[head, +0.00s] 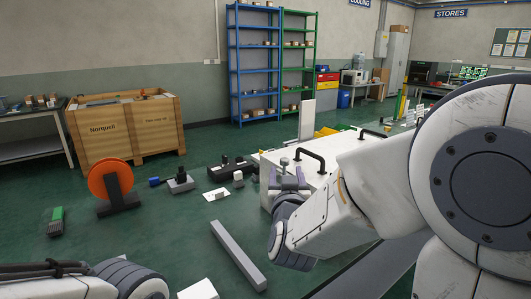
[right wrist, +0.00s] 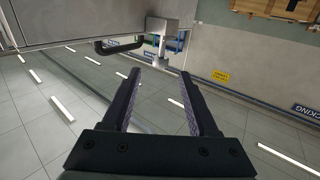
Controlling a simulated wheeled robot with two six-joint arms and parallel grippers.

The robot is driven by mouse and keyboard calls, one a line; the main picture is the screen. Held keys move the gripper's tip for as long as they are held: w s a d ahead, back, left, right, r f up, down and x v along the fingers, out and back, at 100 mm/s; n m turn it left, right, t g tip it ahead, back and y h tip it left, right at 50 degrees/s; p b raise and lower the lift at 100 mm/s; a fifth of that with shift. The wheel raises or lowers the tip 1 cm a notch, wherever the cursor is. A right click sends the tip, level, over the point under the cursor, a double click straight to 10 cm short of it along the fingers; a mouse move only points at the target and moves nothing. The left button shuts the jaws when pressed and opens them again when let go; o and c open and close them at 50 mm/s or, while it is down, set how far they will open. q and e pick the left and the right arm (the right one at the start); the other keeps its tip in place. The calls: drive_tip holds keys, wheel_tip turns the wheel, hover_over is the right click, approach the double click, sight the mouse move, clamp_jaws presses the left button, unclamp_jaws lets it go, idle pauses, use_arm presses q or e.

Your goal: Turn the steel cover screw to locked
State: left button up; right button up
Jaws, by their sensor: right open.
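A white cabinet (head: 330,160) with black bar handles stands in front of me in the head view. A small steel screw-like part (head: 284,162) shows at its left edge, just beyond my right gripper (head: 287,176). In the right wrist view a steel part (right wrist: 158,28) shows past the fingertips of my right gripper (right wrist: 158,78), beside a black handle (right wrist: 118,46). The fingers are apart with nothing between them. Which way the screw is turned is too small to tell. Part of my left arm is at the lower left, but its gripper is out of view.
A grey beam (head: 238,255) lies on the green floor left of my right arm. An orange reel (head: 110,180) and a wooden crate (head: 125,130) stand further left. Small black and grey parts (head: 230,169) lie near the cabinet. Open floor lies between them.

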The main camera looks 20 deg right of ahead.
sight(285, 163)
drive_tip(key=shift+p+x, duration=0.9)
drive_tip(key=shift+p, duration=1.4)
drive_tip(key=x, duration=0.4)
drive_tip(key=shift+f+b, duration=0.1)
drive_tip(key=shift+b, duration=0.25)
drive_tip(key=shift+w+d, duration=0.1)
drive_tip(key=shift+w, duration=0.4)
clamp_jaws()
